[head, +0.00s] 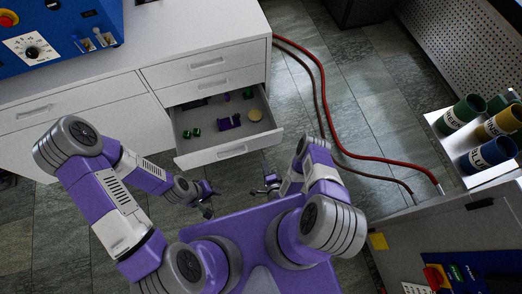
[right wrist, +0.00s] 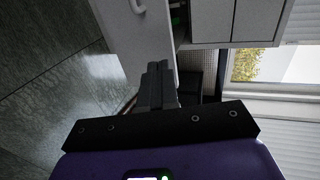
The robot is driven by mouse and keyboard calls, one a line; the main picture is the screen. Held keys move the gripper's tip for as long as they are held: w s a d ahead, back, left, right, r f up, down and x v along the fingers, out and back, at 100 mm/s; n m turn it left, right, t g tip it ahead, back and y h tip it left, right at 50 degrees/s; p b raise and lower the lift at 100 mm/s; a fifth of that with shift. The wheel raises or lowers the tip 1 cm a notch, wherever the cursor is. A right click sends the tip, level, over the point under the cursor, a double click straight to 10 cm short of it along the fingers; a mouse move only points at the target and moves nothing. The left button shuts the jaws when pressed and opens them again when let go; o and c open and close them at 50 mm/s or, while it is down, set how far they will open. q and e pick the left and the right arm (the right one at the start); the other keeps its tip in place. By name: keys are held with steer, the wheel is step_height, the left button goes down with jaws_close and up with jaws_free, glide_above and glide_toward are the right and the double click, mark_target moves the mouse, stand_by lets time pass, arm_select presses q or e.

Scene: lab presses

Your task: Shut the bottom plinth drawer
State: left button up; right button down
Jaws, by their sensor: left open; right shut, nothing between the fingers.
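The bottom plinth drawer (head: 212,156) is pulled out of the white cabinet, below two shut drawers. Its inside shows green pieces, purple pieces and a round tan disc. My left gripper (head: 207,203) is open and empty, in front of and below the drawer front in the head view. My right gripper (head: 267,186) is shut and empty, to the right of it and apart from the drawer front. In the right wrist view, the shut fingers (right wrist: 157,85) point toward a white panel with a handle, which looks like the drawer front (right wrist: 135,45).
A white worktop (head: 190,30) carries a blue machine (head: 60,35) at the left. Red and brown hoses (head: 325,110) run over the tiled floor to the right of the drawer. A rack with labelled tubes (head: 480,135) stands at the right.

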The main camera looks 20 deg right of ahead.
steer(key=b, duration=0.4)
glide_toward(255, 139)
steer(key=x, duration=0.5)
steer(key=shift+w+f, duration=0.2)
steer(key=shift+f, duration=0.05)
arm_select(q)
steer(key=shift+f, duration=2)
arm_select(e)
steer(key=shift+w, duration=0.55)
steer(key=shift+w, duration=0.1)
